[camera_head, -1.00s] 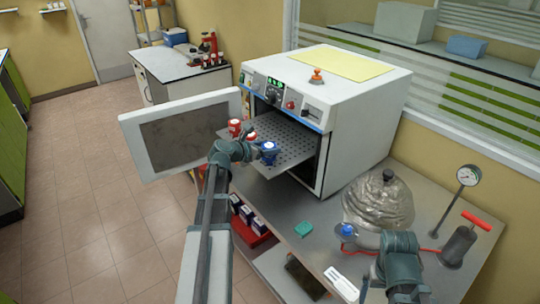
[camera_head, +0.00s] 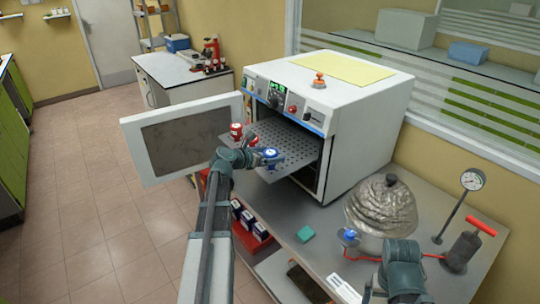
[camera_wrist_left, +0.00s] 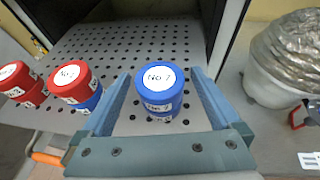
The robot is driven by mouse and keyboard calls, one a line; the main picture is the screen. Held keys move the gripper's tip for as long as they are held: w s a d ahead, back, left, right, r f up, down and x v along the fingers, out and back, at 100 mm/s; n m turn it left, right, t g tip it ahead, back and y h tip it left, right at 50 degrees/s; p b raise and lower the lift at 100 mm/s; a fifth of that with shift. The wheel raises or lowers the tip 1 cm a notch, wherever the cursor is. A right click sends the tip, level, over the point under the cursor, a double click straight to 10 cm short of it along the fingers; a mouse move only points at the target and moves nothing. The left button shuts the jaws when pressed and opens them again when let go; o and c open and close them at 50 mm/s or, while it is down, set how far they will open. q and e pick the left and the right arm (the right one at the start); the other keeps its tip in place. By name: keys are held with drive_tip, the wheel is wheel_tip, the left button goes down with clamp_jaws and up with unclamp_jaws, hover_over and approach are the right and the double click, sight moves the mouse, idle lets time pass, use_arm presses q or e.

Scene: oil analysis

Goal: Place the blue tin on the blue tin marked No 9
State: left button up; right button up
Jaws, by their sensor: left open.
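A blue tin (camera_wrist_left: 158,78) with a white lid label reading "No 7" stands upright on another blue tin (camera_wrist_left: 162,112), whose own marking I cannot read. The stack is near the front edge of the perforated oven shelf; it also shows as a blue tin in the head view (camera_head: 270,153). My left gripper (camera_wrist_left: 160,90) is open, one finger on each side of the blue stack, with a visible gap on the right. In the head view my left gripper (camera_head: 262,158) hides part of the tin. Only my right arm shows, at the lower right; its fingers are not visible.
A red tin (camera_wrist_left: 68,80) sits on a blue one, left of the stack. Red tins (camera_wrist_left: 17,80) are stacked farther left. The oven door (camera_head: 185,138) hangs open at the left. A foil-covered vessel (camera_head: 384,208) stands on the bench. The shelf's rear is clear.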

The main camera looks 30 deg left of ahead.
use_arm(q)
drive_tip(key=shift+s+r, duration=0.25)
drive_tip(key=shift+r, duration=0.05)
drive_tip(key=p+v, duration=0.4)
drive_tip(key=v, duration=0.7)
drive_tip(key=shift+s+a+p, duration=0.15)
drive_tip(key=shift+s+p, duration=0.15)
drive_tip(key=shift+p, duration=0.05)
drive_tip(key=shift+w+f, duration=0.1)
drive_tip(key=b+x, duration=0.4)
drive_tip(key=x, duration=0.7)
drive_tip(key=shift+w+f+b, duration=0.1)
drive_tip(key=shift+w+b, duration=0.25)
drive_tip(key=shift+w+f, duration=0.1)
drive_tip(key=shift+f, duration=0.1)
drive_tip(key=shift+r, duration=0.1)
